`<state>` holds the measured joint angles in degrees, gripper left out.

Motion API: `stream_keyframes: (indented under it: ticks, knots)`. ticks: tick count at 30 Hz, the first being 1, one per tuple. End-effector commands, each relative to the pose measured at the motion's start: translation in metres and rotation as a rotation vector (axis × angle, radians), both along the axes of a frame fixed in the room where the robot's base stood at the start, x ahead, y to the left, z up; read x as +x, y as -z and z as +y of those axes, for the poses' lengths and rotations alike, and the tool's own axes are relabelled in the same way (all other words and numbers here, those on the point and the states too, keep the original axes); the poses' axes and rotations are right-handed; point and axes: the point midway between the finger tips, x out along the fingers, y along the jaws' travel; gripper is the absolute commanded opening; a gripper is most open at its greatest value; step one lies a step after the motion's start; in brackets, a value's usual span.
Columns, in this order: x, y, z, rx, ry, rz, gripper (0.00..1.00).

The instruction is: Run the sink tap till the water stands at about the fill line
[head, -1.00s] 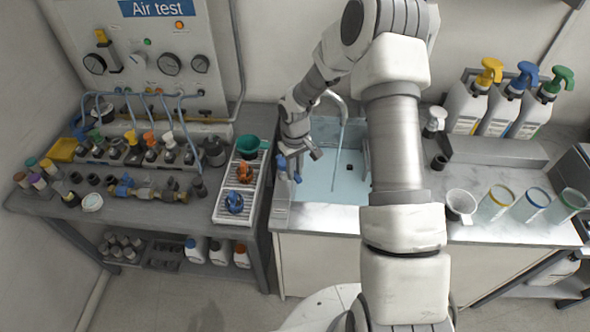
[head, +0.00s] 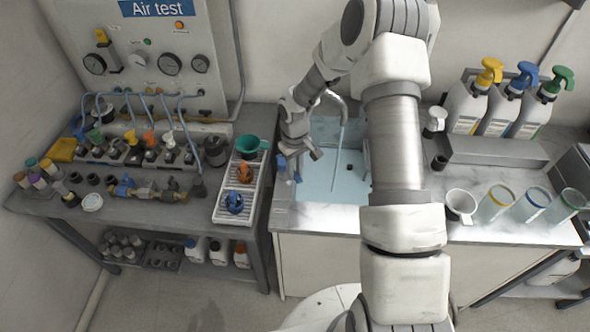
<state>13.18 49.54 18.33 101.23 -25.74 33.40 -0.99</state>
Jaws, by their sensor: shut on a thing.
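The sink (head: 298,216) is set in the counter at the centre, with pale blue water (head: 325,186) in its basin. The curved metal tap (head: 341,104) stands at the back of the sink, and a thin stream (head: 336,163) falls from it into the water. My gripper (head: 290,168) is at the sink's left edge, pointing down, shut on a small blue part that looks like the tap's handle (head: 282,162). The fingers and wrist hide most of that part. I cannot make out a fill line, and my arm covers the basin's right side.
A white rack (head: 222,214) with a green funnel and orange and blue parts stands left of the sink. A white cup (head: 460,203), several clear beakers (head: 495,205) and pump bottles (head: 468,108) stand to the right. My forearm crosses in front of the sink.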

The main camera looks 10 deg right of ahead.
Motion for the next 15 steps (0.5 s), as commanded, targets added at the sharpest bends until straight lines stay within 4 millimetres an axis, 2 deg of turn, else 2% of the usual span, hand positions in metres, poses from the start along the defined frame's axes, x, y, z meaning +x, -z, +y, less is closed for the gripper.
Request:
stream_keyframes:
  ticks: [8,15]
  knots:
    - [-0.0005,0.0012,0.0022,-0.001,0.029,0.0,0.0]
    - [-0.0025,0.0038,0.01,-0.001,0.155,-0.002,0.0]
